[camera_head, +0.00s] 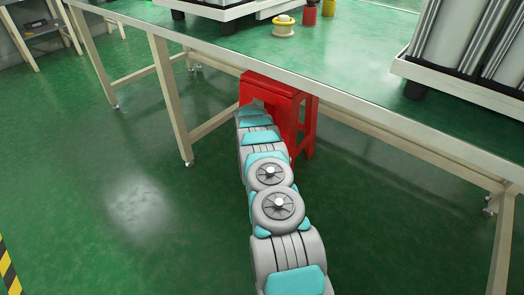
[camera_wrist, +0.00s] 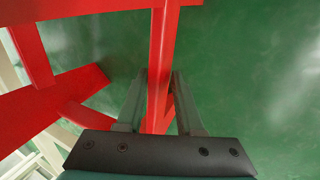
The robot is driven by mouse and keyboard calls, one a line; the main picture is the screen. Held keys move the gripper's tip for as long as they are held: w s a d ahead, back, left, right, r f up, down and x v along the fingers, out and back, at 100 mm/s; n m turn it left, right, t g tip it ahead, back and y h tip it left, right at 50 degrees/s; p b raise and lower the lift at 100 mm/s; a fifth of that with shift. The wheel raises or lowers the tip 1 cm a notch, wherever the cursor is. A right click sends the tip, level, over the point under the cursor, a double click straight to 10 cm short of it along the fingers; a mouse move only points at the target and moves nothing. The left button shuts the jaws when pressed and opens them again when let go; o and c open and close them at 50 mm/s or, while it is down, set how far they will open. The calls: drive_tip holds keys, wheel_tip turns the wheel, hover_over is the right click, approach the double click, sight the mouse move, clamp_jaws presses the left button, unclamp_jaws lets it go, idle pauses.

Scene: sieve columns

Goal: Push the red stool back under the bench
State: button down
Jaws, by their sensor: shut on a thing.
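The red stool (camera_head: 291,104) stands upright on the green floor at the bench's front edge, and the far part of its top is hidden by the bench top. The bench (camera_head: 343,91) has a green top and cream legs. My arm reaches forward to the stool, and my gripper is hidden at the stool in the head view. In the wrist view my gripper (camera_wrist: 159,97) is shut on a red bar of the stool (camera_wrist: 161,60), with one finger on each side of it. More red stool parts (camera_wrist: 62,95) fill the left of that view.
A cream bench leg (camera_head: 171,97) stands left of the stool, with a low rail (camera_head: 212,123) behind. Another leg (camera_head: 503,238) is at the right. Metal sieve columns (camera_head: 460,40) and a yellow spool (camera_head: 284,26) are on the bench. Floor in front is clear.

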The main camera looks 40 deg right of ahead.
drive_tip(key=shift+c, duration=2.3)
unclamp_jaws()
drive_tip(key=shift+f, duration=0.1)
drive_tip(key=shift+a, duration=0.1)
drive_tip(key=v, duration=0.7)
drive_tip(key=shift+r, duration=0.4)
drive_tip(key=shift+s+a, duration=0.1)
drive_tip(key=shift+s, duration=0.1)
